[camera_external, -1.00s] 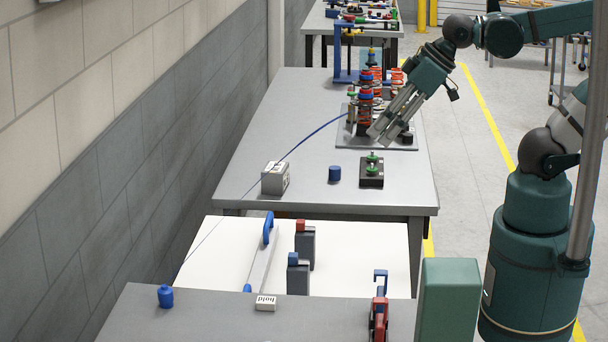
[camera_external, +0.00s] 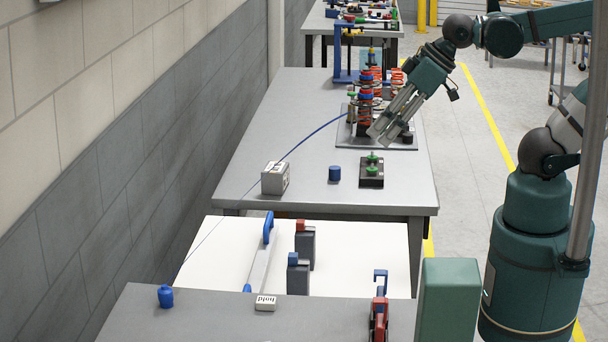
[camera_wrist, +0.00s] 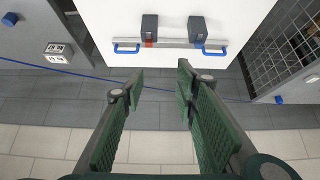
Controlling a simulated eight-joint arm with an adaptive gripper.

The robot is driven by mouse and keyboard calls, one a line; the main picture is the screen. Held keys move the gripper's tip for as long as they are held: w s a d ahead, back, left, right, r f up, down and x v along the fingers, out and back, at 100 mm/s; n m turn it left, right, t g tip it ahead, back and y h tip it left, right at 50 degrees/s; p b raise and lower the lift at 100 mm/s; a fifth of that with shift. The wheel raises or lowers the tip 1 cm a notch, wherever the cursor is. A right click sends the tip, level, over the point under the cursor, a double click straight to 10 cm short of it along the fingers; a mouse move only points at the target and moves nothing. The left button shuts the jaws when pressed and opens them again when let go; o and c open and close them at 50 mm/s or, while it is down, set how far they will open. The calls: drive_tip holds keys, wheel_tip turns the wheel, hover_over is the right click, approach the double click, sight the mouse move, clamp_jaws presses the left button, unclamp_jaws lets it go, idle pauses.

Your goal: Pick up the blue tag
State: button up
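I cannot say for certain which item is the blue tag. A small blue piece (camera_external: 292,258) sits on top of a dark upright block on the white surface. A similar block behind it has a red piece (camera_external: 300,226) on top. In the wrist view the two dark blocks (camera_wrist: 150,28) (camera_wrist: 197,30) stand beside a silver bar with blue handles (camera_wrist: 127,49), and a red patch shows there. My gripper (camera_external: 383,132) hangs at upper right in the external view. In the wrist view my gripper (camera_wrist: 161,80) is open and empty, its fingers apart and clear of the blocks.
A white lettered box (camera_external: 275,179), a blue cylinder (camera_external: 334,173) and a black box with green knobs (camera_external: 371,171) stand on the grey table. A spring fixture (camera_external: 365,100) is behind them. A blue jar (camera_external: 165,297) sits on the near bench. A blue cable runs along the wall.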

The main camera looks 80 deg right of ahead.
drive_tip(key=shift+c, duration=0.5)
drive_tip(key=w+a+r+n+g+y, duration=0.1)
drive_tip(key=w+a+r+n, duration=0.15)
drive_tip(key=a, duration=0.45)
drive_tip(key=w+a+r+n+g, duration=0.1)
drive_tip(key=w+a+n, duration=0.2)
drive_tip(key=a, duration=0.3)
drive_tip(key=n+g, duration=0.4)
drive_tip(key=n, duration=0.4)
hover_over(385, 272)
drive_tip(key=w+d, duration=0.3)
drive_tip(key=d, duration=0.5)
drive_tip(key=w+d, duration=0.4)
drive_tip(key=d, duration=0.4)
drive_tip(key=f, duration=0.2)
drive_tip(key=s+a+f+n, duration=0.1)
drive_tip(key=s+a, duration=0.1)
drive_tip(key=a, duration=0.3)
drive_tip(key=s+a+f+n, duration=0.1)
drive_tip(key=s+a+n, duration=0.1)
drive_tip(key=a, duration=0.3)
drive_tip(key=s+a+f+n+g+h, duration=0.1)
drive_tip(key=s+a+f, duration=0.1)
drive_tip(key=a, duration=0.3)
drive_tip(key=shift+s+a+p, duration=0.25)
drive_tip(key=shift+s+p, duration=0.05)
drive_tip(key=shift+s, duration=0.05)
drive_tip(key=shift+s+a+n, duration=0.2)
drive_tip(key=shift+a+n, duration=0.05)
drive_tip(key=shift+a, duration=0.1)
